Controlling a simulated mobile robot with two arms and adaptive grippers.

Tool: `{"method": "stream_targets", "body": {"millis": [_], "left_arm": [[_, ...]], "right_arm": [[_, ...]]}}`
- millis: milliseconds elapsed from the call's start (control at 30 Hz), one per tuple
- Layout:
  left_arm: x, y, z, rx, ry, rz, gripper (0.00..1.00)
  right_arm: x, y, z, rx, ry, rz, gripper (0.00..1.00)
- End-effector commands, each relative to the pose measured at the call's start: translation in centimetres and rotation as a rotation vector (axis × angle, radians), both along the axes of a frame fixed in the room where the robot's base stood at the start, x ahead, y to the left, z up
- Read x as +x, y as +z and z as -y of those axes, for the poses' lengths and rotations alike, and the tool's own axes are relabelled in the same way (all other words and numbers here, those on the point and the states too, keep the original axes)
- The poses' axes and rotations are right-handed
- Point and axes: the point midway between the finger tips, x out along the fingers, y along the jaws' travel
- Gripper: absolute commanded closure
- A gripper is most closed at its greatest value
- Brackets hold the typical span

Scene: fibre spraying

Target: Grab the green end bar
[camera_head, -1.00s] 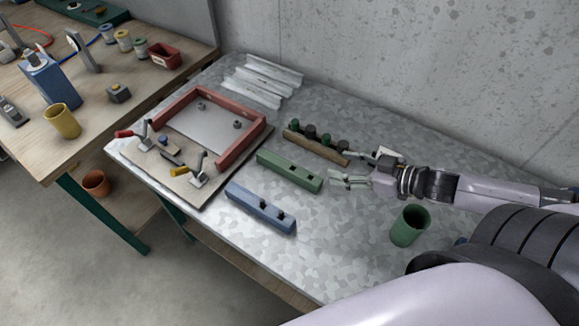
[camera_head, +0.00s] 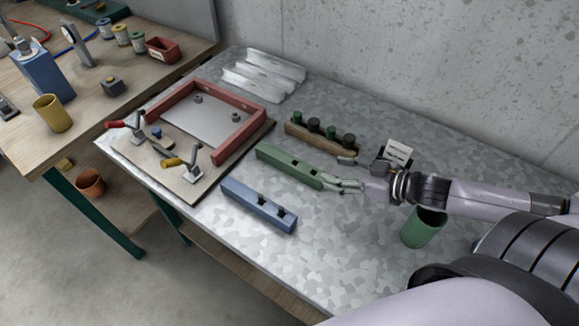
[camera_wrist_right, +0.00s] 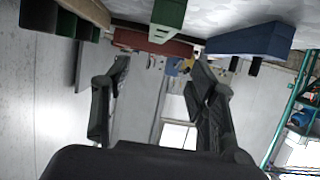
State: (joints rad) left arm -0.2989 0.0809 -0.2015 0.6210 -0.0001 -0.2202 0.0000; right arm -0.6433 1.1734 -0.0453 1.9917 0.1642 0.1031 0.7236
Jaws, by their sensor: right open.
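The green end bar (camera_head: 288,166) lies on the metal-topped table, between a blue bar and a wooden block with knobs. My right gripper (camera_head: 346,186) is open and empty, its fingertips close to the bar's right end. I cannot tell whether they touch it. In the right wrist view the bar (camera_wrist_right: 168,14) shows at the top, beyond the gap between the two spread fingers (camera_wrist_right: 162,68). My left gripper is not in view.
The blue bar (camera_head: 258,205) lies nearer the table's front edge. The knobbed wooden block (camera_head: 320,142) is behind the green bar. A green cup (camera_head: 424,230) stands beside my right forearm. A red frame (camera_head: 239,140) with clamps is to the left.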

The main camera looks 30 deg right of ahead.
Motion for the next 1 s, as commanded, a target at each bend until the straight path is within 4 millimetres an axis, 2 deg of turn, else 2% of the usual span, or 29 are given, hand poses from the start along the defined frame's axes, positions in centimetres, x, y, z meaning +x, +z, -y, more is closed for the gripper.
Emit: {"method": "stream_targets", "body": {"millis": [533,1000], "left_arm": [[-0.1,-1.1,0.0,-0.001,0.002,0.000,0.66],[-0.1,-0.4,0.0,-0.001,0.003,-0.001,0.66]], "right_arm": [[4.2,-1.9,-2.4,-0.001,0.000,0.003,0.47],[7.6,-3.5,-4.4,0.001,-0.001,0.001,0.47]]}}
